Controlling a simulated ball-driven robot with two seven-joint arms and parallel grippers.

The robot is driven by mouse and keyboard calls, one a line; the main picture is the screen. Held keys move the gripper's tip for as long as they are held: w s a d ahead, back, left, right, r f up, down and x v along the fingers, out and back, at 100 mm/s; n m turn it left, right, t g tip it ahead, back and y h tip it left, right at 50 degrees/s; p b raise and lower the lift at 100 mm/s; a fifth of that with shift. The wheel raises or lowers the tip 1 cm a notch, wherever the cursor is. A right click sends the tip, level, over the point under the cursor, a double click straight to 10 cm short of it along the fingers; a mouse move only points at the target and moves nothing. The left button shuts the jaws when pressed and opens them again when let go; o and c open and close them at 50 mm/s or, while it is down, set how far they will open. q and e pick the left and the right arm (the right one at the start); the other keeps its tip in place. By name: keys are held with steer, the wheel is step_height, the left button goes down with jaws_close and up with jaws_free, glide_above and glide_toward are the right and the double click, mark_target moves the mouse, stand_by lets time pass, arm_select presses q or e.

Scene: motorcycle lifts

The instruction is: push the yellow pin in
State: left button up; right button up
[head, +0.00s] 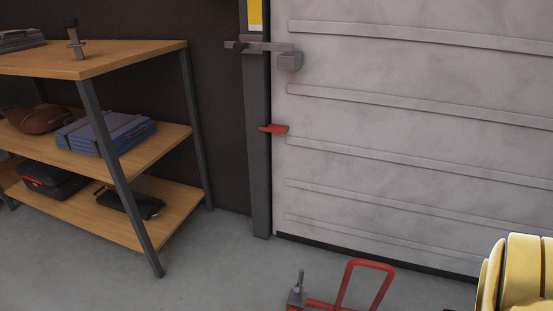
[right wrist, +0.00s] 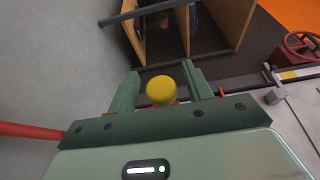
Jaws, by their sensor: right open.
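The yellow pin (right wrist: 161,90) shows in the right wrist view as a round yellow knob. A little red shows just behind it, and the rest of the pin is hidden. My right gripper (right wrist: 162,84) is open, with one green finger on each side of the knob. There are visible gaps between the knob and both fingers. I cannot tell how deep the knob lies between them. I cannot make out the pin in the head view. My left gripper is in neither view.
A red tubular frame (head: 368,268) stands on the floor at the bottom of the head view. A wooden shelf unit (head: 130,60) with cases is at the left. A closed grey door (head: 420,110) fills the right. A red handwheel (right wrist: 298,47) shows in the right wrist view.

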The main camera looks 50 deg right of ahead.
steer(key=shift+w, duration=0.4)
jaws_close()
steer(key=d, duration=0.1)
steer(key=w+d, duration=0.1)
steer(key=shift+d, duration=0.3)
jaws_free()
